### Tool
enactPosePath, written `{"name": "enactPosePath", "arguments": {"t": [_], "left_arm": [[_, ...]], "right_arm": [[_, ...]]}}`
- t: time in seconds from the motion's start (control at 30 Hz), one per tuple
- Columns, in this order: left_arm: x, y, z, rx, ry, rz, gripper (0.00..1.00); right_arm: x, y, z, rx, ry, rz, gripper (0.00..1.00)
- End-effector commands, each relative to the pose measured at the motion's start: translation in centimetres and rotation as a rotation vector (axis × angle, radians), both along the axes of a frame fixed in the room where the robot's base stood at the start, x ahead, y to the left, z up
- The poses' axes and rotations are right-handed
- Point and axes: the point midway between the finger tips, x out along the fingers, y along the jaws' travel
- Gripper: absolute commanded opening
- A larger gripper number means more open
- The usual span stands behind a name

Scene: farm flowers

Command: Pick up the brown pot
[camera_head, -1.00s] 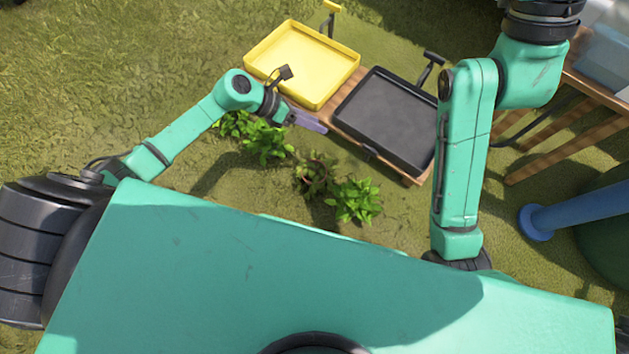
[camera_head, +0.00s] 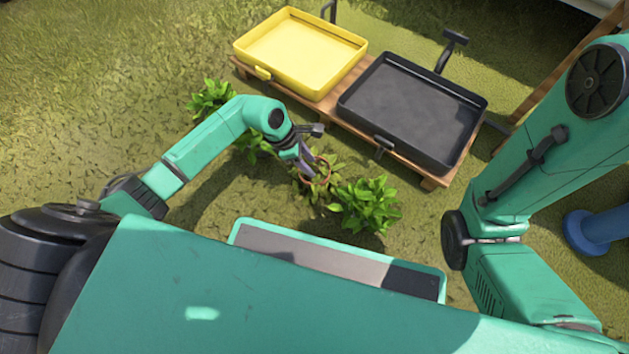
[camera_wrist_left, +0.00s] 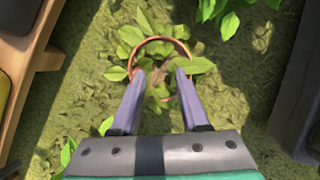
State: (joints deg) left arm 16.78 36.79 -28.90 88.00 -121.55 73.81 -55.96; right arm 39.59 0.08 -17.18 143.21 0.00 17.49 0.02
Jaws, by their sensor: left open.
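The brown pot (camera_head: 322,166) stands on the grass with a leafy green plant in it, between other plants. In the left wrist view its round brown rim (camera_wrist_left: 183,48) shows at the top centre, with leaves spilling over it. My left gripper (camera_head: 312,168) is open, its two purple-grey fingers reaching down at the pot. In the wrist view the fingertips (camera_wrist_left: 162,72) lie apart over the near part of the pot opening. I cannot tell if they touch the rim. My right arm is at the right, but its gripper is out of view.
Leafy plants stand close by, one right of the pot (camera_head: 366,204) and one at the upper left (camera_head: 210,97). A yellow tray (camera_head: 262,73) and a black tray (camera_head: 352,112) rest on a low wooden stand beyond. A blue pipe (camera_head: 598,232) is at the right.

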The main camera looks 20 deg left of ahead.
Motion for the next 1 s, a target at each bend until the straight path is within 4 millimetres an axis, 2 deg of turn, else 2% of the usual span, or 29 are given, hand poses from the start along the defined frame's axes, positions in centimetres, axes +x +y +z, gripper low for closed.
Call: {"name": "enactPosePath", "arguments": {"t": [0.03, 0.07, 0.27, 0.3, 0.4, 1.0], "left_arm": [[0.11, -0.41, -1.70, -0.002, 0.001, 0.001, 0.45], [0.14, -0.55, -1.93, -0.002, 0.001, 0.001, 0.45], [0.17, -0.62, -1.65, 0.001, 0.002, 0.001, 0.45], [0.16, -0.62, -1.64, 0.001, 0.002, 0.001, 0.37], [0.16, -0.61, -1.63, 0.001, 0.002, 0.001, 0.00], [0.15, -0.61, -1.65, 0.001, 0.002, 0.001, 0.00]], "right_arm": [[-0.08, 0.00, -1.47, 0.000, -0.002, 0.000, 0.50], [-0.10, 0.01, -1.59, 0.000, -0.002, 0.000, 0.50], [-0.17, 0.02, -1.18, -0.001, -0.004, -0.001, 0.50], [-0.19, 0.03, -1.17, -0.001, -0.004, -0.001, 0.50], [-0.22, 0.02, -1.15, 0.000, -0.005, -0.001, 0.50], [-0.19, 0.02, -1.18, -0.001, -0.004, 0.000, 0.50]]}}
